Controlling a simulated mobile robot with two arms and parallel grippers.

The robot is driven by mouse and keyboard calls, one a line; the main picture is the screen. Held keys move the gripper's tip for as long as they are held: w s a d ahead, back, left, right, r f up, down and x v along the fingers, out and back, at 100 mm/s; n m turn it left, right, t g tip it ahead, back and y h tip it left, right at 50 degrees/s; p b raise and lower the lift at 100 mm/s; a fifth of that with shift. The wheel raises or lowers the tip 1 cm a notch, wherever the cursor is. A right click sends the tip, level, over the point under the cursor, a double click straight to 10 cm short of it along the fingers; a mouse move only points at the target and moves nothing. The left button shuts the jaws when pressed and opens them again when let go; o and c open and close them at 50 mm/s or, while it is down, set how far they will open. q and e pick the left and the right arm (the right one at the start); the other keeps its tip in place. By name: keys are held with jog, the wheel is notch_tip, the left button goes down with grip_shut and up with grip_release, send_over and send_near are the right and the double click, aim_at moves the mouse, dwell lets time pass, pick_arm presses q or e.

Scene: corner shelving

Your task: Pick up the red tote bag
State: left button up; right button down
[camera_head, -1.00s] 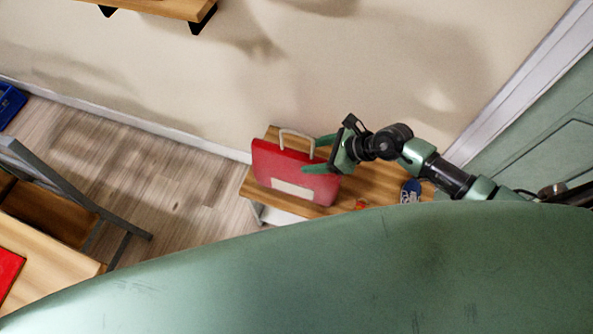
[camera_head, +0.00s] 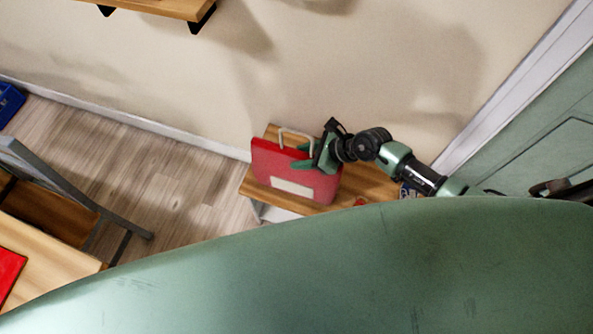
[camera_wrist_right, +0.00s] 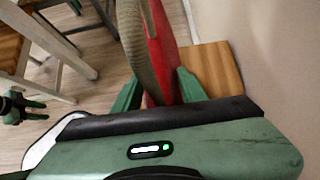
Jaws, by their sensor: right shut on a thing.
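The red tote bag (camera_head: 297,178) stands upright on a wooden shelf top (camera_head: 372,184), with a pale label on its front and a light handle on top. My right gripper (camera_head: 302,157) reaches in from the right and is shut on the bag at its upper right part. In the right wrist view the red bag (camera_wrist_right: 163,60) and its beige handle (camera_wrist_right: 137,50) lie between the two green fingers (camera_wrist_right: 155,92). The bag looks to be resting on the shelf top. My left gripper does not show in the head view.
A blue crate (camera_head: 9,102) is on the floor at the far left. A wooden table with a red item (camera_head: 8,275) and a grey-framed piece (camera_head: 60,185) stand at left. A wall shelf (camera_head: 165,8) is above. Small items sit on the wooden top, right of the bag.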

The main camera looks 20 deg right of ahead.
notch_tip(320, 180, up, 20)
jog(key=shift+r, duration=0.1)
dwell(0.5)
dwell(0.5)
